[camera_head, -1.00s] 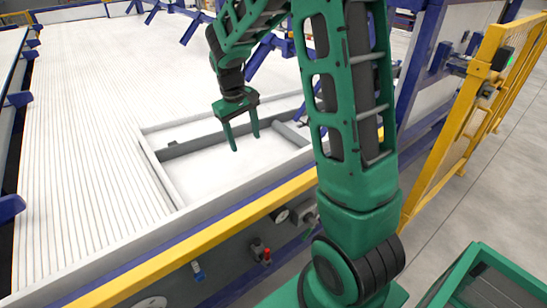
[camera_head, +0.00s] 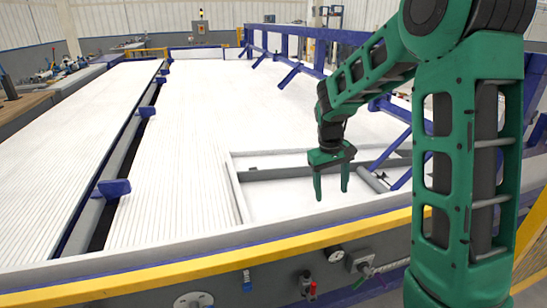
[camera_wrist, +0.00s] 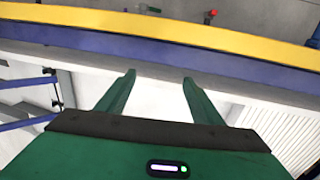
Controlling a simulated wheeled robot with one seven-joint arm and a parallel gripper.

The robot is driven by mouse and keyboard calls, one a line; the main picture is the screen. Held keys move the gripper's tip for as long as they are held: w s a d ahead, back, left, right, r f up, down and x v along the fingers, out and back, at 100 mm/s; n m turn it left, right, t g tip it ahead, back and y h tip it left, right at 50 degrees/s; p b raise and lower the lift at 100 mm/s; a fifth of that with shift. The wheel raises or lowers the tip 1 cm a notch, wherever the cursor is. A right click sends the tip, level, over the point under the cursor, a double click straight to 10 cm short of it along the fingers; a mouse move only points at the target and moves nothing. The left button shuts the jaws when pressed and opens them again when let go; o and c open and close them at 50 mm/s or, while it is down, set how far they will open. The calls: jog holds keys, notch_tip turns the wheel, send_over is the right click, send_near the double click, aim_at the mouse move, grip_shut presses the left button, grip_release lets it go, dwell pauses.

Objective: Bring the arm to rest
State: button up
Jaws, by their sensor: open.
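My green gripper (camera_head: 331,190) hangs from my arm over the white framed area of the table, its fingers pointing down. The two fingers are apart with nothing between them. In the wrist view my gripper (camera_wrist: 158,78) also shows open and empty, with its fingers toward the table's yellow and blue front edge. Whether the fingertips are above or touching the surface is hard to tell; they look clear of it.
A grey frame (camera_head: 236,190) borders the white area. A yellow rail (camera_head: 230,253) runs along the table's front edge, with valves and knobs below it. Blue posts (camera_head: 290,76) stand at the back right.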

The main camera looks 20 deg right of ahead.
jog(key=s+d+r+m+y, duration=0.1)
jog(key=s+r+m, duration=0.2)
jog(key=s, duration=1.3)
jog(key=s+d+r+m, duration=0.1)
jog(key=s+r+m, duration=0.2)
jog(key=s, duration=1.3)
jog(key=shift+s+y, duration=0.2)
jog(key=shift+y, duration=0.2)
jog(key=shift+r, duration=0.1)
jog(key=shift+w+f, duration=0.25)
jog(key=shift+w, duration=0.4)
